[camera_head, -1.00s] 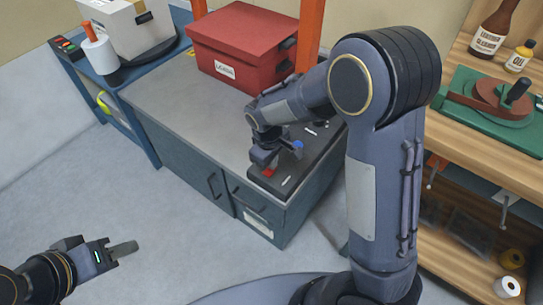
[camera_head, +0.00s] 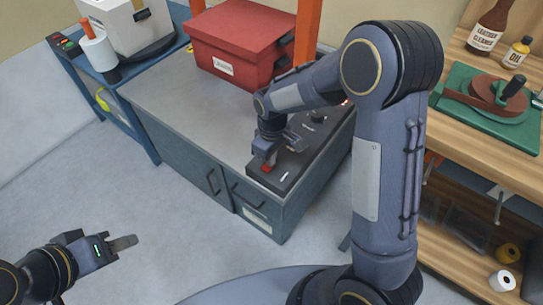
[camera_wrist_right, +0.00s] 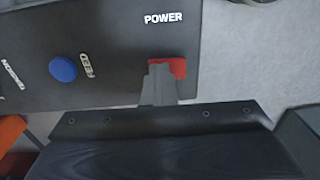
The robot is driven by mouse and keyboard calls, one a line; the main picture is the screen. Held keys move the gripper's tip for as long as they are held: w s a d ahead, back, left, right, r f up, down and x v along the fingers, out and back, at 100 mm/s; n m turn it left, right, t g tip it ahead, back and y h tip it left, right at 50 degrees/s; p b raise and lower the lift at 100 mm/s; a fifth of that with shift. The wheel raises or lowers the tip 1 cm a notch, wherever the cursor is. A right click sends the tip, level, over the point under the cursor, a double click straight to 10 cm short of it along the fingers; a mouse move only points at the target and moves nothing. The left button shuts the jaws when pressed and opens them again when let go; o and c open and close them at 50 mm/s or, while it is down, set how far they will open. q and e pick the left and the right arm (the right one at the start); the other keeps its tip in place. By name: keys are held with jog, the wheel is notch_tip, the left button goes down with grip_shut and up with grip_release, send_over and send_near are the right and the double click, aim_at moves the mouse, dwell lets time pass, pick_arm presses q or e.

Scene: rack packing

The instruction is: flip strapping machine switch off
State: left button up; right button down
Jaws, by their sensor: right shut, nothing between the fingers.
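The strapping machine (camera_head: 190,90) is a grey bench-like cabinet with a black control panel (camera_head: 287,178) at its near right corner. A red power switch (camera_head: 267,168) sits at the panel's near end. In the right wrist view the red switch (camera_wrist_right: 180,66) shows below the word POWER, partly hidden by my fingers. My right gripper (camera_head: 270,159) is shut and empty, its fingertips at the switch; the right wrist view shows the shut fingers (camera_wrist_right: 160,80) overlapping it. Whether the switch is pressed I cannot tell. My left gripper (camera_head: 124,243) is held away over the floor, its jaws unclear.
A blue feed button (camera_wrist_right: 63,69) and a tension label lie farther along the panel. A red box (camera_head: 240,45) stands on the machine top by an orange post (camera_head: 308,30). A wooden workbench (camera_head: 490,120) with bottles stands at right. The floor at left is clear.

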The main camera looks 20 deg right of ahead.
aim_at(267, 168)
jog(key=shift+s+a+f, duration=0.35)
jog(key=shift+s+a, duration=0.15)
jog(key=shift+s, duration=0.1)
jog(key=shift+s+a, duration=0.15)
jog(key=shift+a, duration=0.1)
jog(key=r+p, duration=0.2)
jog(key=r, duration=0.1)
jog(key=r+p, duration=0.2)
jog(key=shift+w+d, duration=0.1)
jog(key=shift+w, duration=0.2)
notch_tip(267, 168, up, 10)
jog(key=p, duration=0.1)
jog(key=shift+w+d, duration=0.15)
jog(key=shift+d, duration=0.1)
jog(key=shift+f, duration=0.1)
